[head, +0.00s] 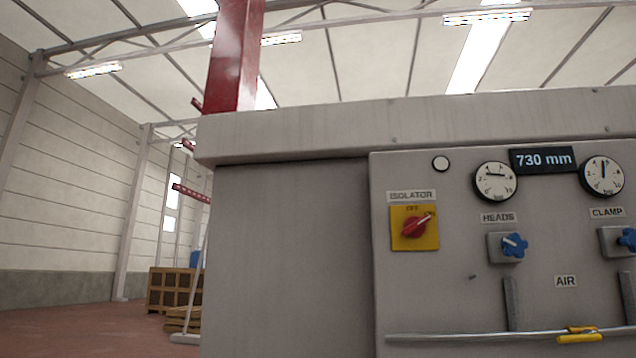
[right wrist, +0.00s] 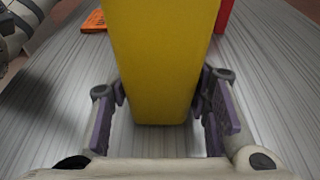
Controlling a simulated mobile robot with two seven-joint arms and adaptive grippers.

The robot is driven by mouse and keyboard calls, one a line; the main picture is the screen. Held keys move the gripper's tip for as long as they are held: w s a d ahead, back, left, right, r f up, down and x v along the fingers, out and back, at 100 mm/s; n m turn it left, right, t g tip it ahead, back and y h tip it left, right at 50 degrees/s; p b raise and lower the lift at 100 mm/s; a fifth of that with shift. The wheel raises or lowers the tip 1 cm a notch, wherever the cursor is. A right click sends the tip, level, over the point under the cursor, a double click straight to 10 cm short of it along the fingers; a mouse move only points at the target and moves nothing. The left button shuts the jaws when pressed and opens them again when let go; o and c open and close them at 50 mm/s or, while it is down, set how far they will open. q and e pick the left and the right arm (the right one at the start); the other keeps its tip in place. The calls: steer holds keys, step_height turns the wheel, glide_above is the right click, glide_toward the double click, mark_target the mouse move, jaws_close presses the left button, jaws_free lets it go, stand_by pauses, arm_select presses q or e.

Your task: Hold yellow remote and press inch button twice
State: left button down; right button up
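The yellow remote (right wrist: 160,65) is a tall yellow block in the right wrist view, running from the top edge down between the fingers of my right gripper (right wrist: 162,105). The purple finger pads lie against its two sides, and the gripper looks shut on it. No buttons show on the face toward the camera, and its upper end is cut off by the frame. I cannot make out an inch button in either view. Neither gripper shows in the head view. My left gripper is not in view.
A grey machine cabinet (head: 285,250) fills the right of the head view. It has a red isolator switch (head: 415,226), blue knobs (head: 513,246), gauges and a display (head: 543,160) reading 730 mm. A red post (head: 235,60) rises behind it. A wooden crate (head: 168,289) stands left.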

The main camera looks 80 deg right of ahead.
steer(key=shift+o, duration=1.4)
